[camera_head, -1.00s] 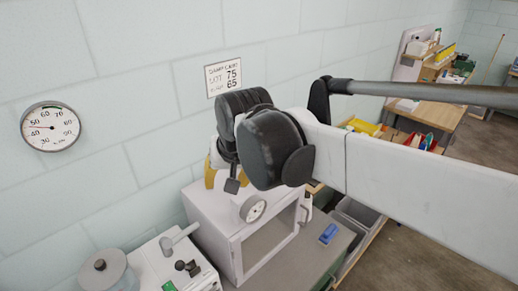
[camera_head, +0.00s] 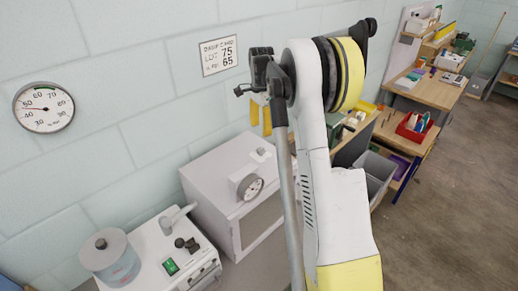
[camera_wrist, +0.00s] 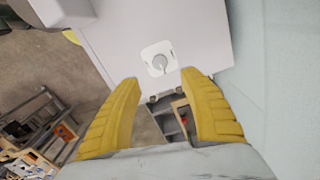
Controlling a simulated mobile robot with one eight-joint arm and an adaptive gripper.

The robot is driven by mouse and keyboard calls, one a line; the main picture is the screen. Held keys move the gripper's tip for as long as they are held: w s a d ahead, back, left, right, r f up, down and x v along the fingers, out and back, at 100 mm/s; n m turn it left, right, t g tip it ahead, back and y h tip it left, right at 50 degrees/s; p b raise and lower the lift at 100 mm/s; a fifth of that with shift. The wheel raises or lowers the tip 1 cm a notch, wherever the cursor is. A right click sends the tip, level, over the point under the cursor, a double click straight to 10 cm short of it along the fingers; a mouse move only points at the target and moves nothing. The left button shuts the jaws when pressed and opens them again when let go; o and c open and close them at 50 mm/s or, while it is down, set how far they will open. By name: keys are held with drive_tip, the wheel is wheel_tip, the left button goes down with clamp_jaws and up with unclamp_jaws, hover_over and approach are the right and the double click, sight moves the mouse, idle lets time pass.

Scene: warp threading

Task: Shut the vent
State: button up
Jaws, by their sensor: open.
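The vent appears to be the small white square plate with a round grey knob (camera_wrist: 158,60) on top of the white cabinet (camera_wrist: 200,30). In the head view the plate (camera_head: 262,154) shows small on the cabinet top (camera_head: 215,172). My gripper (camera_wrist: 159,76) is open, its two yellow fingers spread and empty, with the plate just beyond and between the tips in the wrist view. In the head view the yellow fingers (camera_head: 260,118) hang down above the cabinet, apart from it. I cannot tell how far the vent is open.
A white machine (camera_head: 168,250) with a grey pot (camera_head: 110,257) stands to the left. The wall (camera_head: 130,90) is close behind the cabinet. Benches (camera_head: 430,90) with a red tray (camera_head: 414,128) stand at the right.

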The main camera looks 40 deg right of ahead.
sight(261, 149)
wheel_tip(261, 149, down, 10)
drive_tip(key=shift+f, duration=0.2)
clamp_jaws()
